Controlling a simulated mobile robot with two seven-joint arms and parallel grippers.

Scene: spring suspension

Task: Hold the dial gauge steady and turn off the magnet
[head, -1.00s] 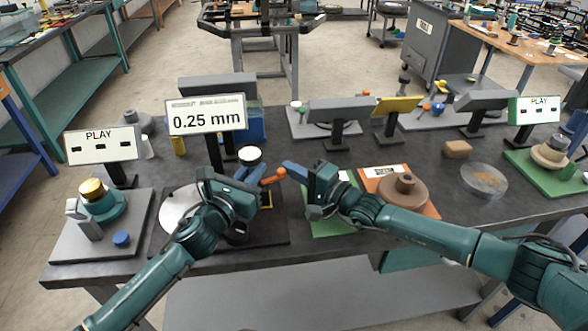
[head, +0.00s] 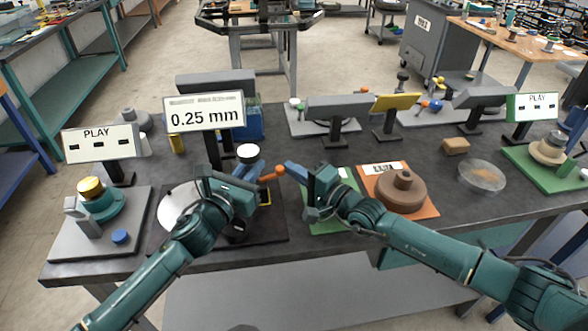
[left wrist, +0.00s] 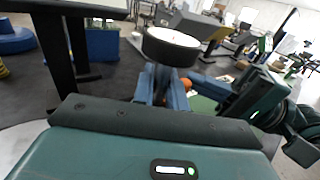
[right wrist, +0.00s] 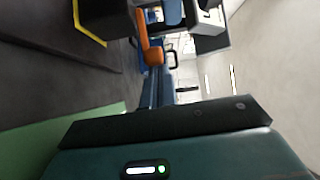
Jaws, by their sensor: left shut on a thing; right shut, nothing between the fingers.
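The dial gauge (head: 248,152), a short black cylinder with a white face, stands at the middle of the bench. It is large in the left wrist view (left wrist: 172,46). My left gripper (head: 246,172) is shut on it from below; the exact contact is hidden. An orange lever with a ball end (head: 273,174) juts out to the right beside the gauge and also shows in the right wrist view (right wrist: 151,50). My right gripper (head: 289,166) is shut and empty, its blue fingertips close to the ball end; I cannot tell if they touch. The magnet's body is mostly hidden by my left arm.
A display (head: 204,114) behind the gauge reads 0.25 mm. A white disc (head: 178,203) lies left of my left gripper. A brown stepped part (head: 402,190) on an orange plate stands right of my right gripper. A blue container (head: 254,124) stands behind the gauge.

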